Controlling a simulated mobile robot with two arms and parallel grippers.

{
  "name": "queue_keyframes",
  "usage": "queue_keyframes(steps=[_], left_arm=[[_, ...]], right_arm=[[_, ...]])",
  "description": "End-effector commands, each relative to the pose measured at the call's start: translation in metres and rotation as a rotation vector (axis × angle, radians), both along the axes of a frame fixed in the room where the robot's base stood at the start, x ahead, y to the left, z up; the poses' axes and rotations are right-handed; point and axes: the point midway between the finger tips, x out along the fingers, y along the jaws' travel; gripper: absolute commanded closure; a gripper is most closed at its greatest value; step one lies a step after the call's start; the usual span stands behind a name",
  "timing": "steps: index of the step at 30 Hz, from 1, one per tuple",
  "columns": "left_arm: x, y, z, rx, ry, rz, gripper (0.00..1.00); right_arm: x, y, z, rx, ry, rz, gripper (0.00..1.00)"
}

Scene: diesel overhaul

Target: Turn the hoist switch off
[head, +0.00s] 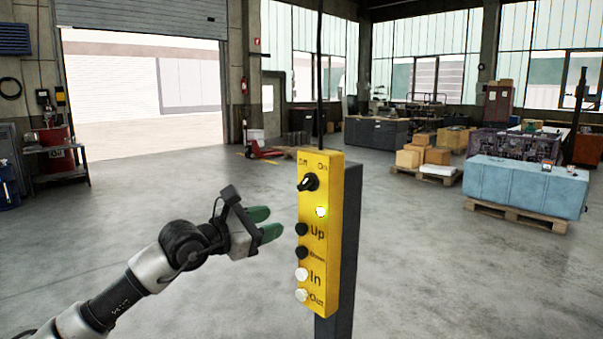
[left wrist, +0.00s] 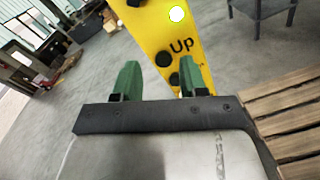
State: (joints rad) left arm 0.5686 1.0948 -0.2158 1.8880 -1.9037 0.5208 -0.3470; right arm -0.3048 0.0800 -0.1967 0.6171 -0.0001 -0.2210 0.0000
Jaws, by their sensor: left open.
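The yellow hoist control box (head: 326,240) stands upright on a dark post (head: 345,250) in the middle of the head view. Its rotary switch (head: 308,182) is a black knob with a white mark, under the labels Off and On. Buttons labelled Up, Down, In and Out run below. My left gripper (head: 264,224) is open and empty, with green fingers just left of the box, below the switch's height. My right gripper is not in view.
A blue covered block (head: 525,185) on a wooden pallet and cardboard boxes (head: 424,152) stand at the right. A red drum (head: 56,148) stands at the far left.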

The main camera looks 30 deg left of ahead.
Motion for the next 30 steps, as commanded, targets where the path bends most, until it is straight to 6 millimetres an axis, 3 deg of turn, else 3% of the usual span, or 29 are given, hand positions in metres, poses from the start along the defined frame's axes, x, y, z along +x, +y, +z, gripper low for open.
queue_keyframes(steps=[1, 3, 7, 11, 21, 30], left_arm=[[-0.011, -0.003, 0.027, 0.117, -0.058, 0.014, 0.57], [-0.022, -0.006, 0.048, 0.236, -0.114, 0.036, 0.57], [-0.031, -0.008, 0.068, 0.35, -0.171, 0.065, 0.57], [-0.023, -0.012, 0.073, 0.364, -0.179, 0.07, 0.57], [0.037, -0.033, 0.076, 0.358, -0.179, 0.068, 0.57], [0.067, -0.043, 0.07, 0.362, -0.176, 0.068, 0.57]], right_arm=[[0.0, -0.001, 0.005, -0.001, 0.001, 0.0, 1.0], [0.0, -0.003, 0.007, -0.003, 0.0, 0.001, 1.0], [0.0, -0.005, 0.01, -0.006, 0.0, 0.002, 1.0], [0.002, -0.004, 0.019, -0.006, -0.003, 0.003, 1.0], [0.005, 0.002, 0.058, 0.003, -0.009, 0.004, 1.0], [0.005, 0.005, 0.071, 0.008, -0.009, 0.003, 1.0]])
